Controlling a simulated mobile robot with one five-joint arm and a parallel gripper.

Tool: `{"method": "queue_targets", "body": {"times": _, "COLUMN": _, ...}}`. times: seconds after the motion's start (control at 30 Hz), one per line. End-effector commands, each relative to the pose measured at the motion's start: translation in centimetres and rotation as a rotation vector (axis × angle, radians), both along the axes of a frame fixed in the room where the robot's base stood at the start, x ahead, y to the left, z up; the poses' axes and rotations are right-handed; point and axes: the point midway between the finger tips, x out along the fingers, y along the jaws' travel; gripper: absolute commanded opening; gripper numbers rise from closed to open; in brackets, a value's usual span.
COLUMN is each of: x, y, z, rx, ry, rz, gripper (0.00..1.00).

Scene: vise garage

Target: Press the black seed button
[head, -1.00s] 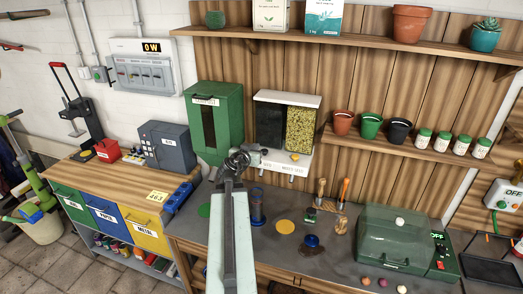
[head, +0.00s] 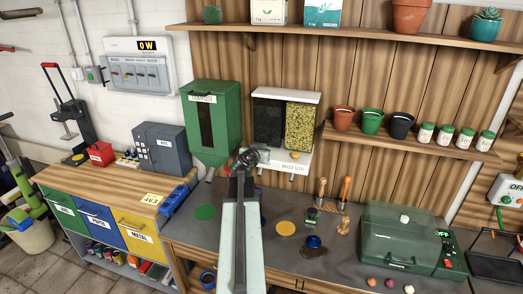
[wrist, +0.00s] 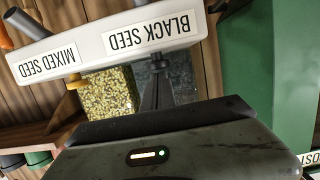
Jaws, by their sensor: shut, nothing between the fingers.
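The seed dispenser has a white front (head: 291,162) and two clear bins, one with black seed (head: 268,123) and one with mixed seed (head: 300,127). My gripper (head: 248,158) is shut and empty at the left end of the white front, below the black seed bin. In the wrist view, my gripper (wrist: 157,68) points at the white edge beside the BLACK SEED label (wrist: 150,32), which appears upside down. The black seed button is hidden behind my fingers in both views. A yellow knob (wrist: 76,83) shows on the mixed seed side. I cannot tell whether my fingertips touch anything.
A green dispenser (head: 211,120) hangs close on the left. The bench below holds a blue cup (head: 313,242), hand tools (head: 343,191) and a green clear-lidded box (head: 398,237). A shelf with pots (head: 372,122) runs to the right. A grey bench patch lies below the dispensers.

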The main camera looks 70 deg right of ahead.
Motion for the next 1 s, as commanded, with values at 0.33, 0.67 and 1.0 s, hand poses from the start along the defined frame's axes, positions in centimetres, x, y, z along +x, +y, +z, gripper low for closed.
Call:
{"method": "queue_targets", "body": {"times": 0.33, "x": 0.1, "y": 0.0, "z": -0.3, "rx": 0.0, "ry": 0.0, "rz": 0.001, "gripper": 0.0}}
{"method": "queue_targets", "body": {"times": 0.67, "x": -0.3, "y": -0.1, "z": -2.7, "rx": 0.004, "ry": -0.002, "rz": -0.007, "gripper": 0.0}}
{"method": "queue_targets", "body": {"times": 1.0, "x": -0.3, "y": 0.0, "z": -1.6, "rx": 0.004, "ry": -0.004, "rz": -0.006, "gripper": 0.0}}
